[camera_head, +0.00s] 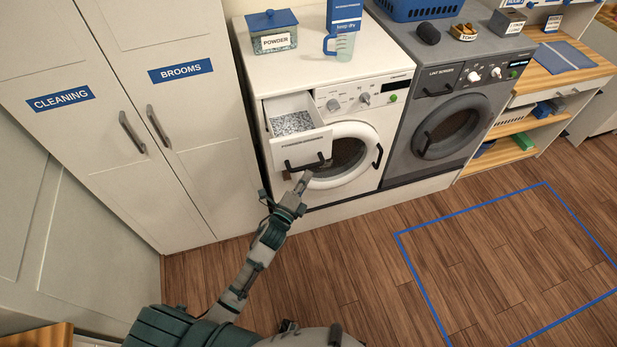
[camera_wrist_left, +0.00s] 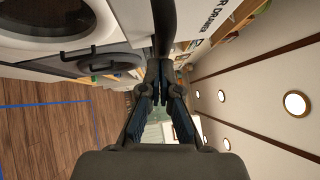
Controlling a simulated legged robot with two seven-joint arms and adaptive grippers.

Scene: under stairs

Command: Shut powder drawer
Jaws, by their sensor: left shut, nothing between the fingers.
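The powder drawer (camera_head: 301,147) sticks out open from the upper left of the white washing machine (camera_head: 377,118), with grey-white powder (camera_head: 291,123) inside it. Its front carries a dark bar handle (camera_head: 305,165). My left gripper (camera_head: 303,181) is at the drawer front, just below the handle, with its fingers shut and empty. In the left wrist view the shut fingers (camera_wrist_left: 160,85) are close to the dark handle bar (camera_wrist_left: 164,25), and the lettered drawer front (camera_wrist_left: 208,20) is beside it. I cannot tell whether they touch. My right gripper is not in view.
The washer's round door (camera_head: 345,155) is right beside the drawer. A powder box (camera_head: 272,42) and a measuring jug (camera_head: 344,47) stand on top. A grey dryer (camera_head: 455,95) is to the right, tall cabinets (camera_head: 180,110) to the left. The wooden floor in front is clear.

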